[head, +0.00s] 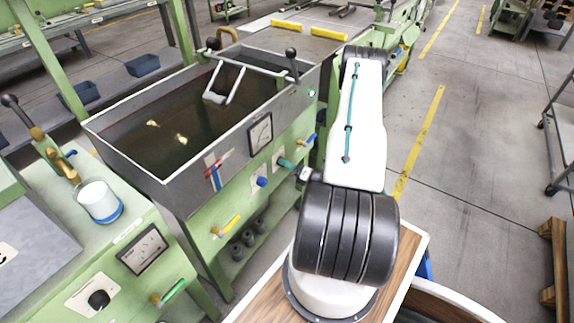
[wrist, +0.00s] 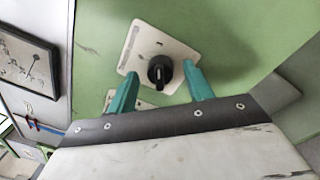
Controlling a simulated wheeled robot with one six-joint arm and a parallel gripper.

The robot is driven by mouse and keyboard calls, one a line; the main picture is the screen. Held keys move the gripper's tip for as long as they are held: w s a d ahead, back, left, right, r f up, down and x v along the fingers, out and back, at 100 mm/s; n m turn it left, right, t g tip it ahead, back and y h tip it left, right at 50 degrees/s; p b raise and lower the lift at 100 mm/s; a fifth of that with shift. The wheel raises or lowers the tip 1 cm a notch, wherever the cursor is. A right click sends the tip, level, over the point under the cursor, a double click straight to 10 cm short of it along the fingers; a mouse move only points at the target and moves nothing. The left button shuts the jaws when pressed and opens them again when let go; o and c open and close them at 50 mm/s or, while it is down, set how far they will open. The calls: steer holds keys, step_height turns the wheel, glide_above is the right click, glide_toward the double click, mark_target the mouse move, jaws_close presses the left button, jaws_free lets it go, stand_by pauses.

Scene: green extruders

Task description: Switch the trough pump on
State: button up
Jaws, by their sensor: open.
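A black rotary switch knob (wrist: 160,70) sits on a white plate (wrist: 134,57) on the green panel. A light mark on its face looks roughly upright in the wrist view. My gripper (wrist: 161,69) is open, with one teal finger on each side of the knob. Its fingertips look close to the plate; I cannot tell whether they touch the knob. In the head view teal fingers (head: 287,163) show beside the trough's front panel, and the rest of the gripper is mostly hidden by my arm. The grey trough (head: 135,168) holds dark water.
A gauge (head: 260,133) is beside the switch, also at left in the wrist view (wrist: 27,72). A blue knob (head: 262,181) and a yellow-handled valve (head: 228,226) are on the same front. Another gauge (head: 143,249) and black knob (head: 98,299) are on the near-left machine.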

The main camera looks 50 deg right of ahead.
steer(key=s, duration=0.7)
steer(key=shift+d+f, duration=0.2)
steer(key=shift+d, duration=0.15)
steer(key=shift+s, duration=0.1)
